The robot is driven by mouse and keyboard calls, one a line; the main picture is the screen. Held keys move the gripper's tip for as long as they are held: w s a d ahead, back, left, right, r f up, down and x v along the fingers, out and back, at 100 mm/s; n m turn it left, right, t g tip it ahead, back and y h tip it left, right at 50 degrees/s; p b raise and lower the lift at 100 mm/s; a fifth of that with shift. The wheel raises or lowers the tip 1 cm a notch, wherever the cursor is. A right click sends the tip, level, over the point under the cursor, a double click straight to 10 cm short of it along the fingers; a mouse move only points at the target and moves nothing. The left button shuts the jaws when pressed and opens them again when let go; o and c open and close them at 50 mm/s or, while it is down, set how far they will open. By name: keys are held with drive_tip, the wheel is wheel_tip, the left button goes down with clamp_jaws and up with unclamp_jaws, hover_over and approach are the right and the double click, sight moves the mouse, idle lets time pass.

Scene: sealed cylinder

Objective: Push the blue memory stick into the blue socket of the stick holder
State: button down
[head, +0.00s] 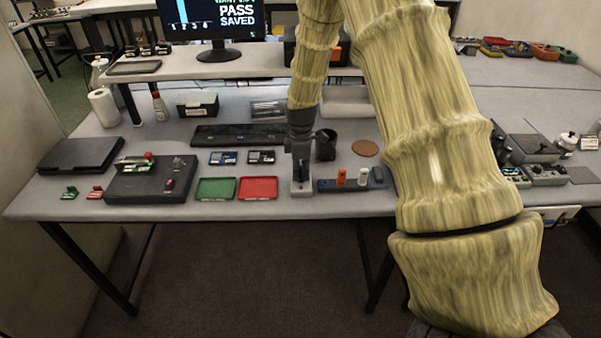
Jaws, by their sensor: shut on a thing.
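The stick holder (350,186) is a low dark blue-grey bar near the table's front edge. An orange stick (341,177) and a white stick (363,177) stand upright in it. A bluish patch shows at its right end, too small to tell whether it is the blue socket. My gripper (301,184) points down just left of the holder, low over the table. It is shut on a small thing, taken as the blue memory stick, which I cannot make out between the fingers. Whether that thing touches the table cannot be told.
A green tray (216,189) and a red tray (258,188) lie left of my gripper. A black cup (325,145) stands behind it, with a round brown coaster (365,148) to the right. A dark fixture box (150,181) is farther left. My arm hides the table right of the holder.

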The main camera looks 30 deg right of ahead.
sight(301, 166)
drive_tip(key=shift+r, duration=0.2)
drive_tip(key=shift+r+p, duration=0.45)
drive_tip(key=shift+r, duration=0.1)
drive_tip(key=shift+r, duration=0.25)
drive_tip(key=shift+r+p, duration=1.6)
drive_tip(key=shift+r, duration=0.35)
